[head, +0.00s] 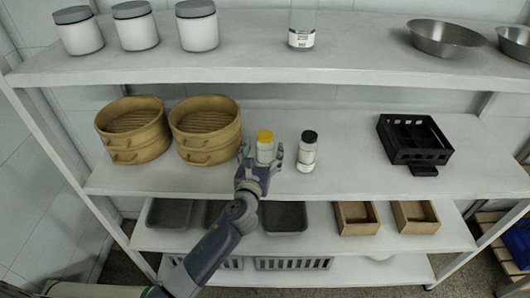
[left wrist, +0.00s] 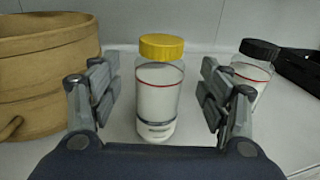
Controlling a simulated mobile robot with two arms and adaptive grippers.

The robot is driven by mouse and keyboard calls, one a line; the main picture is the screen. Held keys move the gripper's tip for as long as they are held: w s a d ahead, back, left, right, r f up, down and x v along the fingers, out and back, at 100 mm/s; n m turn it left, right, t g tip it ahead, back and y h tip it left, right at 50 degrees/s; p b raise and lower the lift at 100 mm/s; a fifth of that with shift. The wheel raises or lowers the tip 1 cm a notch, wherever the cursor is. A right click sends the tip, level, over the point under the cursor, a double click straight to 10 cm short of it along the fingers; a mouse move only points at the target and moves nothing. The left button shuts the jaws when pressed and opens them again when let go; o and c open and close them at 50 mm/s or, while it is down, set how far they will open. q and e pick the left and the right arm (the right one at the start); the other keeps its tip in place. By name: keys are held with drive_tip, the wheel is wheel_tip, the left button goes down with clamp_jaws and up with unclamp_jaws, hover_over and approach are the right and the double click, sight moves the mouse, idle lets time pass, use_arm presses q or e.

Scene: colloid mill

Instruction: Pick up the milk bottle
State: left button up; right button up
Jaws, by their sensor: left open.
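A milk bottle with a yellow cap (head: 265,147) stands upright on the middle shelf, right of the bamboo steamers. My left gripper (head: 262,160) is open at this bottle, with its fingers on either side. In the left wrist view the yellow-capped bottle (left wrist: 158,95) stands between the open fingers (left wrist: 159,100), with gaps showing on both sides. A similar bottle with a black cap (head: 307,152) stands just to the right; it also shows in the left wrist view (left wrist: 252,72), partly hidden behind the right finger. My right gripper is not in view.
Two bamboo steamers (head: 205,128) stand close on the left. A black crate-like holder (head: 413,140) lies to the right, with free shelf (head: 350,165) before it. The upper shelf (head: 250,68) holds jars, a clear bottle and metal bowls. Trays and wooden boxes (head: 356,218) sit below.

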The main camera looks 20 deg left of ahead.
use_arm(q)
drive_tip(key=shift+w+a+f, duration=0.1)
drive_tip(key=shift+w+f, duration=0.05)
drive_tip(key=shift+w, duration=0.8)
drive_tip(key=shift+w+a+f, duration=0.1)
drive_tip(key=shift+w, duration=0.85)
drive_tip(key=shift+s, duration=0.1)
drive_tip(key=c, duration=1.3)
drive_tip(key=shift+r, duration=0.1)
drive_tip(key=shift+c, duration=0.2)
